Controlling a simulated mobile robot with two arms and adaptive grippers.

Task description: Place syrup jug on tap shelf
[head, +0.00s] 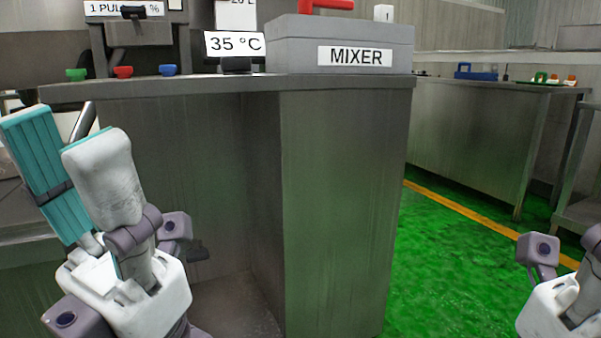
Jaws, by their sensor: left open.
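I cannot make out a syrup jug in the head view, nor tell which surface is the tap shelf. My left gripper (62,128) is raised at the lower left, its two fingers apart with nothing seen between them. One finger shows its teal pad, the other its pale back. It appears in front of the left end of the steel counter (340,180) and hides part of it. My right gripper (558,290) is cut off by the right edge; its fingertips are out of view.
On the counter stand a grey box labelled MIXER (355,57) with a red handle (327,4), a 35 °C sign (234,44), and small green (76,74), red (123,71) and blue (168,69) pieces. Green floor (440,255) lies clear before another counter (470,140).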

